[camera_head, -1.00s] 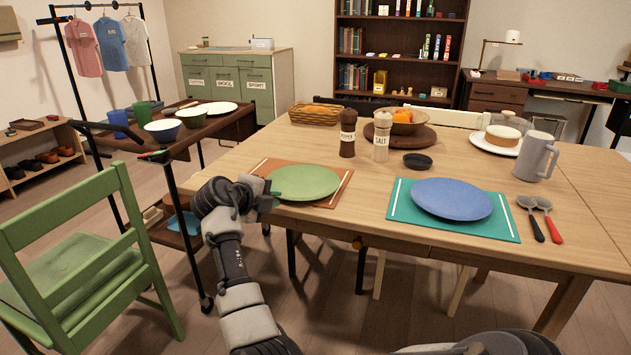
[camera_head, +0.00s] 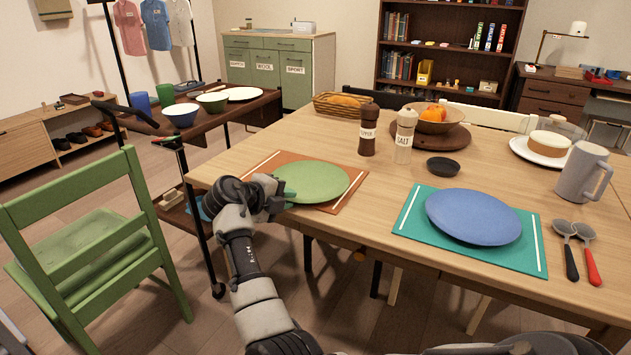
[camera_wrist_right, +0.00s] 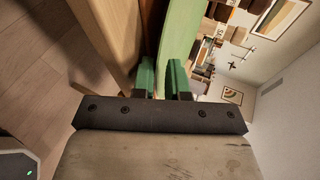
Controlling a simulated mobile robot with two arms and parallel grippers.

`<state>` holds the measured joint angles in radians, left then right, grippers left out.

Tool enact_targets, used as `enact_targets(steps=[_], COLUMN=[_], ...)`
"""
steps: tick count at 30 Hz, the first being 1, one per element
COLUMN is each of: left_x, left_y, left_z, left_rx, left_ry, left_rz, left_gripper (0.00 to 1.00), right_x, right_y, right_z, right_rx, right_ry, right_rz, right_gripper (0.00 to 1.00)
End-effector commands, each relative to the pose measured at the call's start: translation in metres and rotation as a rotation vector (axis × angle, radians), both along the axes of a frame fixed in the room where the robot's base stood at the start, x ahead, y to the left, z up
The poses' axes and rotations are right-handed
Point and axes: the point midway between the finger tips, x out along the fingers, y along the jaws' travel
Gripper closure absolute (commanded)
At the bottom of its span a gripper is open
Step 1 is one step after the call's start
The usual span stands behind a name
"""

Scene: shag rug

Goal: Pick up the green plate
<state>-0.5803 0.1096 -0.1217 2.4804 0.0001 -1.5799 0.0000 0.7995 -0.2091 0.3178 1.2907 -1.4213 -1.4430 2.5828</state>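The green plate (camera_head: 312,182) lies on the orange placemat (camera_head: 352,193) near the left end of the wooden table. My right gripper (camera_head: 279,194) is at the plate's left rim, low over the table edge. In the right wrist view, the plate (camera_wrist_right: 180,35) appears edge-on, its rim reaching down toward the narrow gap between the two green fingertips (camera_wrist_right: 162,78). I cannot tell whether the fingers press on the rim. The plate looks flat on the mat. My left gripper is not in view.
A blue plate (camera_head: 474,217) lies on a teal placemat (camera_head: 525,257) to the right. Pepper (camera_head: 368,132) and salt (camera_head: 404,138) mills stand behind the plates. A dark cart (camera_head: 235,116) with bowls and cups and a green chair (camera_head: 85,235) stand left of the table.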

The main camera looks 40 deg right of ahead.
Motion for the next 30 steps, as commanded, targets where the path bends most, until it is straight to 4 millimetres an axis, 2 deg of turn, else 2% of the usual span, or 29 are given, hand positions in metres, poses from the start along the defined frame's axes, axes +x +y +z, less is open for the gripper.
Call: enact_targets(steps=[3,6,20,26,30], left_x=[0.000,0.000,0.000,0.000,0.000], left_y=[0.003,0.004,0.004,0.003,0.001], left_z=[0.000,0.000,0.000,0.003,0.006], left_rx=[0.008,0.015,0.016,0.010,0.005], left_ry=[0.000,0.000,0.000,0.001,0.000], left_rz=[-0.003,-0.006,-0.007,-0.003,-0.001], left_gripper=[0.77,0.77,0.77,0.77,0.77], right_x=[0.000,0.000,0.000,0.000,0.000], right_y=[0.000,0.000,-0.001,-0.001,-0.001], right_z=[0.000,0.000,0.002,0.019,0.045], right_rx=[0.000,0.000,0.000,-0.001,-0.001], right_ry=[0.000,0.001,0.000,-0.004,-0.006], right_rz=[0.000,0.000,-0.001,-0.002,-0.002], right_gripper=[0.86,1.00,1.00,1.00,1.00])
